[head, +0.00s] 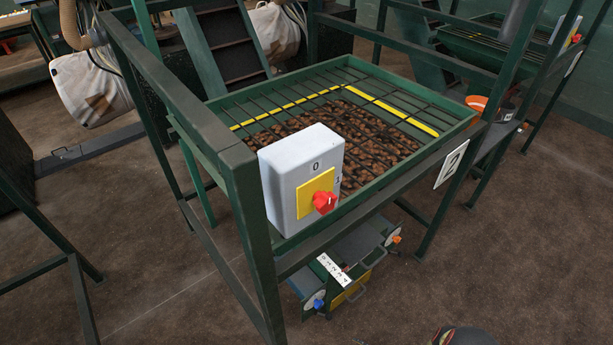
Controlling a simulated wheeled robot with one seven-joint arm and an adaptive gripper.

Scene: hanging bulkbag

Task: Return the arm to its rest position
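My gripper is not in view. A dark rounded shape at the bottom edge, right of centre, may be part of my arm, but it is cut off and I cannot tell. A grey switch box (290,180) is on the green frame in front, with a yellow plate (312,190) and a red rotary knob (325,202). The marks 0 and 1 show on the box. The knob's exact setting is hard to tell.
A green hopper (455,110) with a grid over brown lumps stands behind the switch box. Green frame posts (250,235) rise close in front. A small drawer-like unit (345,290) sits below. White bulk bags (95,85) hang at the back. Brown floor (500,270) is clear at right.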

